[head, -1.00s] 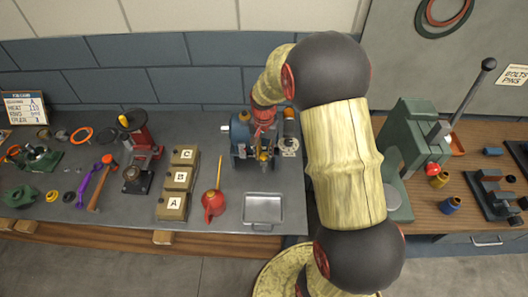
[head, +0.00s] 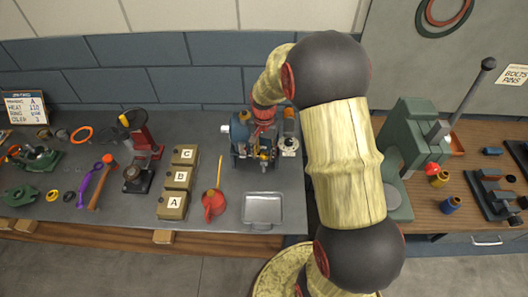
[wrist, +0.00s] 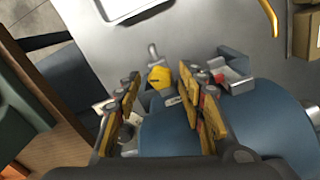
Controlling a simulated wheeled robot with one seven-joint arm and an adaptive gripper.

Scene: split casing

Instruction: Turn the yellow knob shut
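The yellow knob (wrist: 158,77) sits on the blue casing machine (wrist: 168,130), beside a grey bent lever or pipe, in the wrist view. My gripper (wrist: 160,82) is open, with one yellow-and-grey finger on each side of the knob in the picture. A gap shows between the knob and each finger; I cannot tell the depth between them. In the head view the machine (head: 240,134) stands at the back of the grey bench, and my gripper is over it, largely hidden by my wrist and the machine's parts.
A metal tray (head: 263,223) lies in front of the machine. A red oil can (head: 214,203) and lettered boxes (head: 179,177) stand to its left. A green press (head: 412,140) stands right of my arm. Bare bench shows around the tray.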

